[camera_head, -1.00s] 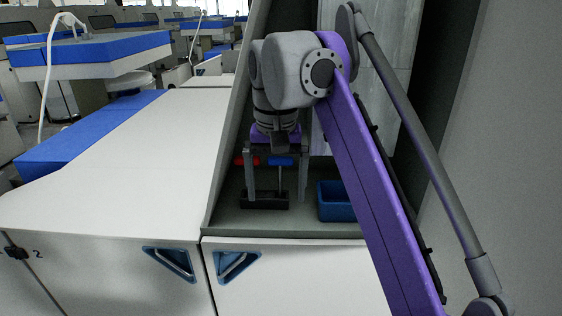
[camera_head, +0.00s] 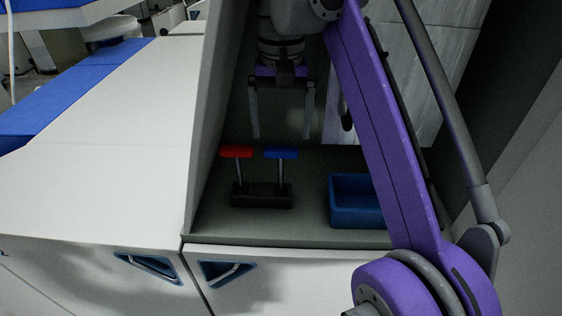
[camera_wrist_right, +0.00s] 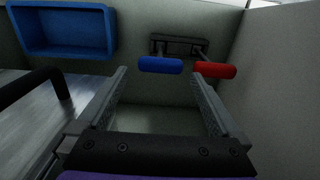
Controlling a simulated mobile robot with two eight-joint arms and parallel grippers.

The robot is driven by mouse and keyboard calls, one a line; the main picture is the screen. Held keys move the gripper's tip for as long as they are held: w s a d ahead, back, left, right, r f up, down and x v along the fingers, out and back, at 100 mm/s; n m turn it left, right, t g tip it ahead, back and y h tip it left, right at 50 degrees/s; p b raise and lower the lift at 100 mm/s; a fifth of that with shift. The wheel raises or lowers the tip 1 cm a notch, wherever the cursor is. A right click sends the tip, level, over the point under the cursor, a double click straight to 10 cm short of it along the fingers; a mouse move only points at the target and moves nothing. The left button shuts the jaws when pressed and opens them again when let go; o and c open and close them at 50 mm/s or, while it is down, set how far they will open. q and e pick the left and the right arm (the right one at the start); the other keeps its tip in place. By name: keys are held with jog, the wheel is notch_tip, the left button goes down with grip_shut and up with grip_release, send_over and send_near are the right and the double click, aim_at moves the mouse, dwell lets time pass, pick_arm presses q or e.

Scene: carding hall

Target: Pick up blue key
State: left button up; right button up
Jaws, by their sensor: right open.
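The blue key (camera_head: 281,154) stands upright in a black holder (camera_head: 262,196) on the shelf of the recess, with its blue handle on top. It also shows in the right wrist view (camera_wrist_right: 160,65), beyond the fingertips and between their lines. The red key (camera_head: 236,152) stands in the same holder, to the left in the head view and to the right in the wrist view (camera_wrist_right: 215,70). My right gripper (camera_head: 282,136) is open and empty, apart from both keys, with its fingers pointing down in the head view. My left gripper is not in view.
A blue open bin (camera_head: 357,224) stands right of the holder, and shows in the wrist view (camera_wrist_right: 62,52). The recess wall (camera_head: 207,110) rises close left of the red key. A white cabinet top (camera_head: 110,170) lies further left.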

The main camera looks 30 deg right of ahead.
aim_at(281, 148)
jog(key=shift+s+a+f, duration=0.1)
jog(key=shift+s+f, duration=0.05)
jog(key=shift+f, duration=0.4)
jog(key=shift+s+a+f, duration=0.1)
jog(key=shift+f, duration=0.45)
jog(key=f, duration=0.2)
jog(key=w+f+b, duration=0.1)
jog(key=f, duration=0.1)
jog(key=shift+d, duration=0.25)
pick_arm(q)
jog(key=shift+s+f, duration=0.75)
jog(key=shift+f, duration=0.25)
pick_arm(e)
jog(key=shift+s, duration=0.15)
jog(key=shift+c, duration=0.3)
jog(key=c, duration=0.5)
grip_shut()
